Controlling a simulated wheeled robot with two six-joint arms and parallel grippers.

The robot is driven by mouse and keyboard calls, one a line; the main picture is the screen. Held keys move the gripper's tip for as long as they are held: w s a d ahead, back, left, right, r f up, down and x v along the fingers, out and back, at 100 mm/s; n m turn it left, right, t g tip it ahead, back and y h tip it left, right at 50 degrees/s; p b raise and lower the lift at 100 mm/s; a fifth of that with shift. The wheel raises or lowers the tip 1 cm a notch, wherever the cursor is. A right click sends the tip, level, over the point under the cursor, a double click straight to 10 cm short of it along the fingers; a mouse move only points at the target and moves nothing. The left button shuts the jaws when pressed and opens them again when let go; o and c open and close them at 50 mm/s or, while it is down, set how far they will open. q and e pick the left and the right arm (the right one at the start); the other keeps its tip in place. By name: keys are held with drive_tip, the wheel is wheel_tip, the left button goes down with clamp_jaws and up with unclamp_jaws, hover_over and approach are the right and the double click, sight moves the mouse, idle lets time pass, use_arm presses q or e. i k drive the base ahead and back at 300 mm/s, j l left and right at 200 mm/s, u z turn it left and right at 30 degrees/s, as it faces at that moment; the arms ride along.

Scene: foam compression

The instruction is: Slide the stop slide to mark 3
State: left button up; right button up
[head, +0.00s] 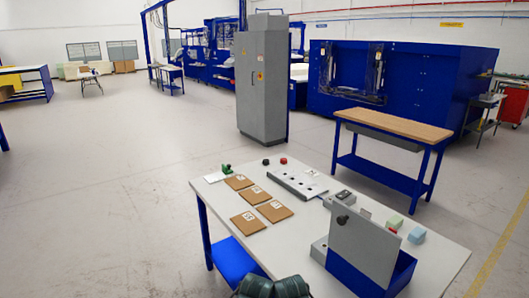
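A white table (225,218) stands in front of me. A long light-grey plate with several dark spots (297,186) lies near its far edge. A grey device with an upright panel and a dark knob (362,245) stands at the front right, with a blue open-topped box (398,277) against it. I cannot tell which part is the stop slide, and no mark 3 is readable. Neither gripper shows. Two dark rounded parts at the bottom edge look like mine, but no fingers are visible.
Several brown labelled pads (248,221) lie on the left of the table. A green item (226,169) is at the far left corner. A black knob (266,162) and a red knob (283,161) are at the back.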

sight(226, 170)
drive_tip(key=i+j+z, duration=0.1)
drive_tip(key=i+j, duration=0.15)
drive_tip(key=i+j+z, duration=0.15)
drive_tip(key=j, duration=0.25)
drive_tip(key=i+j+z, duration=0.1)
drive_tip(key=i+j, duration=0.15)
drive_tip(key=j, duration=0.15)
drive_tip(key=i+j+z, duration=0.1)
drive_tip(key=j, duration=0.25)
drive_tip(key=i+j+z, duration=0.15)
drive_tip(key=i+j, duration=0.15)
drive_tip(key=j, duration=0.15)
drive_tip(key=i+j+z, duration=0.1)
drive_tip(key=i+j, duration=0.3)
drive_tip(key=j, duration=0.25)
drive_tip(key=i+j+z, duration=0.15)
drive_tip(key=j, duration=0.2)
drive_tip(key=i+j, duration=0.2)
drive_tip(key=j, duration=0.15)
drive_tip(key=i+j+z, duration=0.15)
drive_tip(key=j, duration=0.2)
drive_tip(key=i+j+z, duration=0.1)
drive_tip(key=j, duration=0.25)
drive_tip(key=i, duration=0.1)
